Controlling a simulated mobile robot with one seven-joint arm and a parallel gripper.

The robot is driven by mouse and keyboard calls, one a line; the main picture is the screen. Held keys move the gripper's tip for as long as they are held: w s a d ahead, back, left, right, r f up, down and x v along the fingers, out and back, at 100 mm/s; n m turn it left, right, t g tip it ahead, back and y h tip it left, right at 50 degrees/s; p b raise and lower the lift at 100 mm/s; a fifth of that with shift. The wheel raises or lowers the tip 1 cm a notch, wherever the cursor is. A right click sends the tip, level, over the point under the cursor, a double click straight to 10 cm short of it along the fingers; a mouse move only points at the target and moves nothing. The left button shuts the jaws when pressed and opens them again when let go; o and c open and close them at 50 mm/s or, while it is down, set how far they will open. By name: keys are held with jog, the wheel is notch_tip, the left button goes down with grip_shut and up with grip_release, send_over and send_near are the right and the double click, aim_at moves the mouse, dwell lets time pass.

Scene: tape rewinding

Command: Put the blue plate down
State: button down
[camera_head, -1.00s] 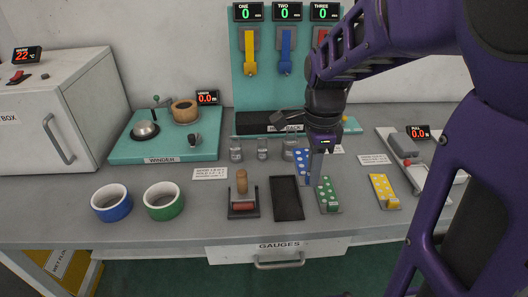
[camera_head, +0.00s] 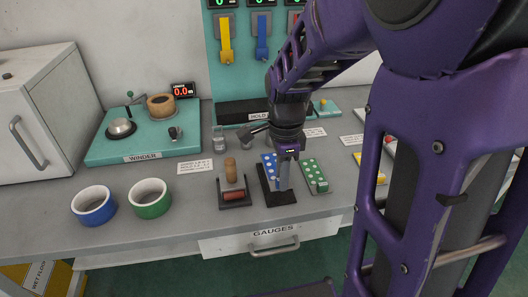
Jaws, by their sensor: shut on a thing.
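The blue plate with white dots (camera_head: 268,163) is over the far part of the black tray (camera_head: 283,199). My gripper (camera_head: 284,186) points down over the tray and is shut on the blue plate. The gripper's fingers and my wrist hide part of the plate. I cannot tell whether the plate touches the tray or hangs just above it.
A green dotted plate (camera_head: 310,172) lies close to the tray's right. A roller with a wooden handle (camera_head: 232,194) stands to its left. A yellow plate (camera_head: 371,176) is partly behind my arm. Green tape (camera_head: 152,208) and blue tape (camera_head: 97,216) stand farther left.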

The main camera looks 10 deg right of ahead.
jog(key=shift+f+b, duration=0.35)
jog(key=shift+f, duration=1.4)
jog(key=shift+f, duration=0.1)
jog(key=c, duration=0.8)
grip_release()
notch_tip(320, 180, up, 12)
jog(key=p, duration=0.2)
jog(key=shift+p, duration=0.3)
